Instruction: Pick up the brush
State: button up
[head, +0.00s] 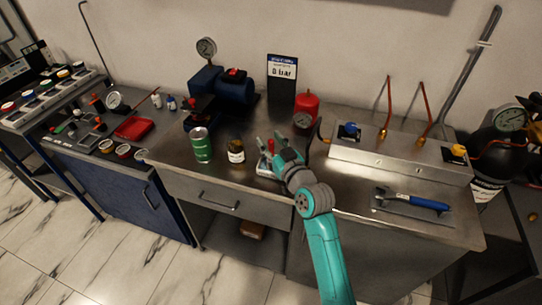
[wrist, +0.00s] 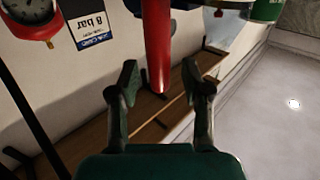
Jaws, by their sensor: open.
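A tool with a blue handle (head: 424,202), which looks like the brush, lies on a dark flat mat (head: 440,217) at the right of the steel bench. Its grey head points left; its bristles are too small to make out. My gripper (head: 270,147) is over the middle of the bench, well left of that tool. In the wrist view my gripper (wrist: 160,76) is open, its two fingers apart. A red upright rod (wrist: 158,45) shows between the fingers in that view; I cannot tell how far off it is. The blue-handled tool is not in the wrist view.
A steel block with bent copper tubes (head: 400,157) stands behind the blue-handled tool. A gas cylinder (head: 492,155) stands at right.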

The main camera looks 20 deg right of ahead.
grip_shut()
jog(key=shift+r, duration=0.1)
notch_tip(320, 180, up, 10)
jog(key=shift+f, duration=0.1)
dwell(0.5)
